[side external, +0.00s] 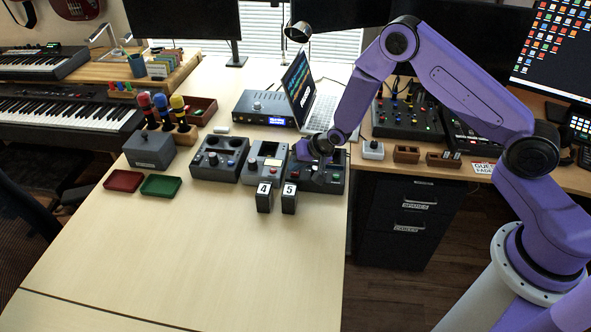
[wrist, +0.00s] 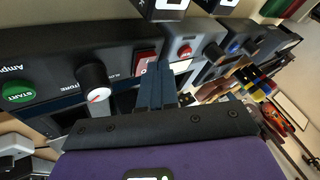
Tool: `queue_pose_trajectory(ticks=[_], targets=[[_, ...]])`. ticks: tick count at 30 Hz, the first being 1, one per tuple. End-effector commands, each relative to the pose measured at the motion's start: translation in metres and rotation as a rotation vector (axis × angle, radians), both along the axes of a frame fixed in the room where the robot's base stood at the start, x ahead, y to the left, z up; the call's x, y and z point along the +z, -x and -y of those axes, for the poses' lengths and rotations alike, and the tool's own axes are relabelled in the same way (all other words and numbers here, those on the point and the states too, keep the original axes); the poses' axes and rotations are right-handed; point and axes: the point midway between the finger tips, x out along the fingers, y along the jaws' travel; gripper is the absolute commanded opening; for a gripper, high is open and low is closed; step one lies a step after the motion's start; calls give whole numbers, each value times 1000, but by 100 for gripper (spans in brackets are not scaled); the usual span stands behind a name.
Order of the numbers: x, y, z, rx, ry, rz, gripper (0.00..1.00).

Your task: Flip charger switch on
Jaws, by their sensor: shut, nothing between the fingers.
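A dark control unit (side external: 325,177) stands at the right end of a row of devices on the table. In the wrist view it carries a green START button (wrist: 18,92), a knob with a white and red pointer (wrist: 96,90), and a red rocker switch (wrist: 144,60) on its edge. No charger label is readable, and the switch's position is unclear. My gripper (side external: 312,154) is over this unit in the side view. In the wrist view my gripper (wrist: 157,72) is shut and empty, its tips beside the rocker switch; I cannot tell whether they touch it.
A device with a red button (side external: 264,163) and one with round wells (side external: 219,158) stand to the left. Blocks marked 4 (side external: 264,197) and 5 (side external: 289,198) stand in front. A laptop (side external: 305,95) is behind. The front table is clear.

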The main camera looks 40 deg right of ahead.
Motion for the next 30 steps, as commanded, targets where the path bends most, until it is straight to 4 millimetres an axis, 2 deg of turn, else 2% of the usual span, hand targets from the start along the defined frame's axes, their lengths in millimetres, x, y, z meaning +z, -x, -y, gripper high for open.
queue_pose_trajectory(ticks=[15, 30], targets=[[-2, 0, 0, 0, -1, 1, 0], [12, 0, 0, 0, -1, 1, 0]])
